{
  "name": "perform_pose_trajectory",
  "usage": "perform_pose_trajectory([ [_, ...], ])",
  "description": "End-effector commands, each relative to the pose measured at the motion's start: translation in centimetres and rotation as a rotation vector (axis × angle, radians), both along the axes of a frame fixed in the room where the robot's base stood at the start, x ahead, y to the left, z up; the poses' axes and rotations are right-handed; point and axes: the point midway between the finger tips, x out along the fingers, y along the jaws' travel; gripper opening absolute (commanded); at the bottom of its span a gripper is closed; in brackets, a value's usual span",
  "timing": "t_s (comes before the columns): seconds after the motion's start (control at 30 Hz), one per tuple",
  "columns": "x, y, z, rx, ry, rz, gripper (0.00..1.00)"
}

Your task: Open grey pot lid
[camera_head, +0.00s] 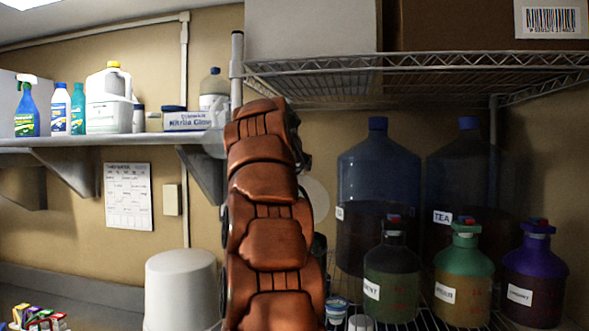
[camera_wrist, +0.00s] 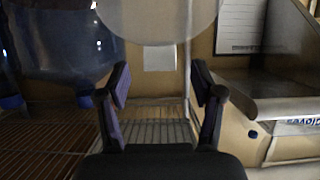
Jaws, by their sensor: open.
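A pale grey-white rounded pot or bucket (camera_head: 180,292) stands at the lower left in the head view, beside my arm. Its top looks smooth and closed; I cannot tell a separate lid on it. A pale round disc (camera_head: 316,198) shows partly behind my arm. A large pale disc (camera_wrist: 155,18) also crosses the top of the wrist view; I cannot tell whether either is the grey pot lid. My gripper (camera_wrist: 160,85) is open in the wrist view, with nothing between its fingers. In the head view my arm hides it.
A wire rack (camera_head: 420,66) on the right holds large blue jugs (camera_head: 375,165) and smaller labelled bottles (camera_head: 463,262). A wall shelf (camera_head: 60,141) on the left carries cleaning bottles and a glove box (camera_head: 193,121). Small coloured packets (camera_head: 38,318) lie at the lower left.

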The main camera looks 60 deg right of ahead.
Motion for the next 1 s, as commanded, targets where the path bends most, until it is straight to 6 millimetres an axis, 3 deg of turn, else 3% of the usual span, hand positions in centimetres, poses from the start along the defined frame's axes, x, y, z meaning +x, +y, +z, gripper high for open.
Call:
perform_pose_trajectory([
  [0.5,-2.6,6.9,3.1,-0.003,-0.001,0.001,0.67],
  [1.0,-2.8,7.6,3.2,0.0,0.002,-0.001,0.67],
])
